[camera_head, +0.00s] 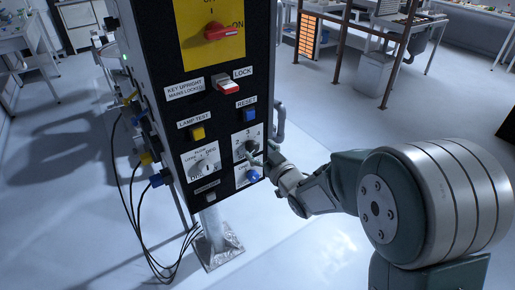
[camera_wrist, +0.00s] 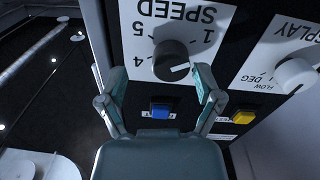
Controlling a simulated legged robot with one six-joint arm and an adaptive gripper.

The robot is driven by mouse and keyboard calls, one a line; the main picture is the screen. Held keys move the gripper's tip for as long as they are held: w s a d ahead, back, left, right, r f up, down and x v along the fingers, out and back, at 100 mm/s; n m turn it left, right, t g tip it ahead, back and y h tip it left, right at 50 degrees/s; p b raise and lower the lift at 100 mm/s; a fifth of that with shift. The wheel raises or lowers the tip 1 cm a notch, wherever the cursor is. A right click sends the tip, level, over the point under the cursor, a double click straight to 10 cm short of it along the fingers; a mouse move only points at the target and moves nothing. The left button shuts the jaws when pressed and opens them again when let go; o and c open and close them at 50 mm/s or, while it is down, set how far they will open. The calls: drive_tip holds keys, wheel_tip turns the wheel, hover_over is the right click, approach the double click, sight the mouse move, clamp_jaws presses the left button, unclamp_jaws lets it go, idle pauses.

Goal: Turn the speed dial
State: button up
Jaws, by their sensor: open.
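The speed dial (camera_wrist: 170,60) is a round black knob on a white plate marked SPEED, upside down in the wrist view. Its white pointer mark faces lower right there. Numbers 1, 4 and 5 show, but a finger covers part of the scale. My gripper (camera_wrist: 153,82) is open, with one finger on each side of the dial and the right one close to its edge. I cannot tell whether either finger touches it. In the head view, my gripper (camera_head: 262,158) is at the numbered speed plate (camera_head: 240,140), partly covering the dial.
A blue button (camera_wrist: 161,109) and a yellow button (camera_wrist: 243,117) sit near the dial. A white flow knob (camera_wrist: 295,74) is to the right. The cabinet carries a red rotary switch (camera_head: 225,32) and a red-and-white key switch (camera_head: 228,84). Black cables (camera_head: 135,190) hang at its left.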

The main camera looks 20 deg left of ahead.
sight(253, 151)
drive_tip(key=shift+w+a, duration=0.2)
drive_tip(key=shift+a, duration=0.2)
drive_tip(key=shift+w+a+f, duration=0.1)
drive_tip(key=shift+a+f, duration=0.1)
drive_tip(key=shift+a, duration=0.85)
drive_tip(key=shift+c, duration=1)
drive_tip(key=shift+d+r, duration=0.1)
drive_tip(key=shift+d, duration=0.3)
drive_tip(key=c, duration=1)
drive_tip(key=shift+o, duration=0.2)
drive_tip(key=shift+d, duration=0.15)
